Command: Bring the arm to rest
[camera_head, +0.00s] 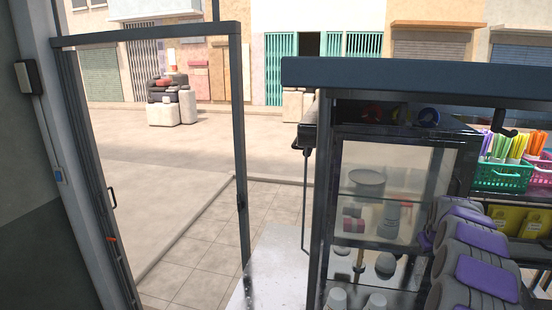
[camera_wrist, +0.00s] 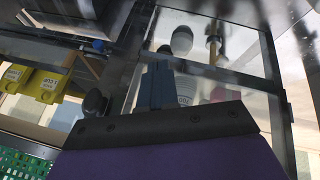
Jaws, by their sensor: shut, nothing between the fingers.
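My arm's purple and grey links show at the lower right of the head view, in front of the glass cabinet's (camera_head: 387,235) right side. My gripper is not clearly visible in that view. In the wrist view, my gripper (camera_wrist: 158,66) points up the picture from a dark bracket over a purple cover. Its blue-grey fingers are together, with nothing seen between them. Glass panes and dark frame bars, with cups behind them, lie beyond the fingers. I cannot tell how near the fingers are to the glass.
A teal basket (camera_head: 503,177) with coloured sticks and yellow boxes (camera_head: 505,218) stand right of my arm. A dark counter top (camera_head: 420,78) overhangs the cabinet. An open doorway frame (camera_head: 241,150) stands at left, with tiled floor (camera_head: 205,260) beyond. In the wrist view, yellow boxes (camera_wrist: 40,85) lie left.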

